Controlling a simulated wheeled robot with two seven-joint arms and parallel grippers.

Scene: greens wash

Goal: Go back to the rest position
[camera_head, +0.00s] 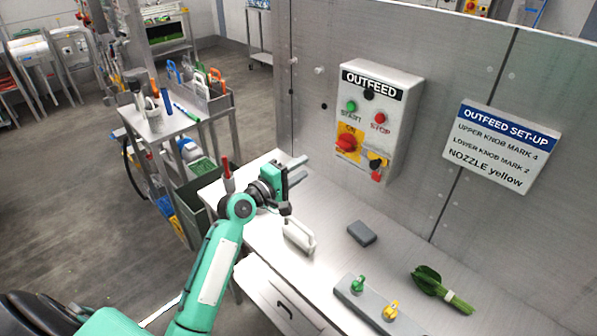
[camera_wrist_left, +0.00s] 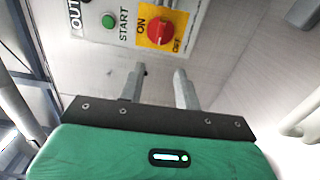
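My left gripper (camera_head: 299,170) is held above the left end of the steel counter (camera_head: 330,210), its fingers pointing toward the wall below and left of the OUTFEED control box (camera_head: 388,120). In the left wrist view its two fingers (camera_wrist_left: 159,72) stand apart with nothing between them. The control box also shows there (camera_wrist_left: 180,8), with its green START button (camera_wrist_left: 108,20) and red knob (camera_wrist_left: 158,31). My right gripper is in neither view.
On the counter are a white handled object (camera_head: 299,237), a grey block (camera_head: 362,233), a green knob (camera_head: 358,283), a yellow knob (camera_head: 390,310) and a bundle of greens (camera_head: 440,288). A set-up sign (camera_head: 502,147) hangs on the wall. A tool cart (camera_head: 180,120) stands left.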

